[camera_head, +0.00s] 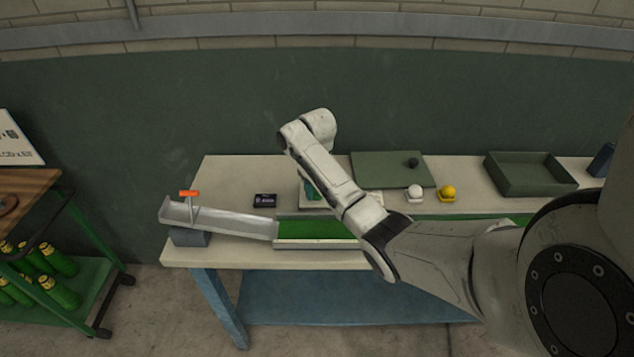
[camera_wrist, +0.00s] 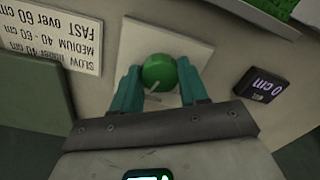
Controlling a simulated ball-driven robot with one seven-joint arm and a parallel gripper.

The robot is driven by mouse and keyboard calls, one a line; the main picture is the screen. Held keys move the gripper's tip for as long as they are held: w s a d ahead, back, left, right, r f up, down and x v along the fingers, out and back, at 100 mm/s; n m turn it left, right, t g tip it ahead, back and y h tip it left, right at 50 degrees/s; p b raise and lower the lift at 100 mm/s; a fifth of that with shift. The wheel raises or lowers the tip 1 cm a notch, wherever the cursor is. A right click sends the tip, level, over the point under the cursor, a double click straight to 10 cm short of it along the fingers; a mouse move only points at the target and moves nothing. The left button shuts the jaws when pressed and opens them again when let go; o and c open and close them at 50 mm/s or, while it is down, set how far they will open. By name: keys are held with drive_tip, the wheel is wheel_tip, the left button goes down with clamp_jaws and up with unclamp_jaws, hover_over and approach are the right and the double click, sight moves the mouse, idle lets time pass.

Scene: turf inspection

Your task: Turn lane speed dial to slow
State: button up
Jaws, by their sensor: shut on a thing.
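The green round lane speed dial (camera_wrist: 160,68) sits on a white square plate (camera_wrist: 190,46) in the wrist view. A pale pointer line at its lower edge slants to the lower left. My gripper (camera_wrist: 158,80) has its two teal fingers on either side of the dial and is shut on it. In the head view my gripper (camera_head: 311,190) is small and mostly behind my arm, and the dial cannot be made out there. A printed sign (camera_wrist: 52,36) beside the plate reads slow, medium and fast with distances in cm.
A small dark display (camera_wrist: 262,84) reads 0 cm; it also shows in the head view (camera_head: 265,200). A metal ramp (camera_head: 230,220) with an orange-handled gate (camera_head: 189,194) leads to green turf (camera_head: 315,229). White (camera_head: 415,191) and yellow (camera_head: 448,192) balls and a green tray (camera_head: 530,180) stand right.

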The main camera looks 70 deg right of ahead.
drive_tip(key=n+p, duration=0.3)
drive_tip(key=n, duration=0.3)
drive_tip(key=shift+r, duration=0.2)
drive_tip(key=n+p, duration=0.1)
drive_tip(key=n, duration=0.5)
drive_tip(key=shift+w+d+f+p, duration=0.1)
drive_tip(key=shift+p, duration=0.3)
drive_tip(key=shift+n, duration=0.3)
drive_tip(key=o, duration=1.1)
drive_tip(key=shift+c, duration=0.2)
wheel_tip(320, 180, up, 11)
drive_tip(key=b, duration=0.1)
drive_tip(key=shift+f, duration=0.15)
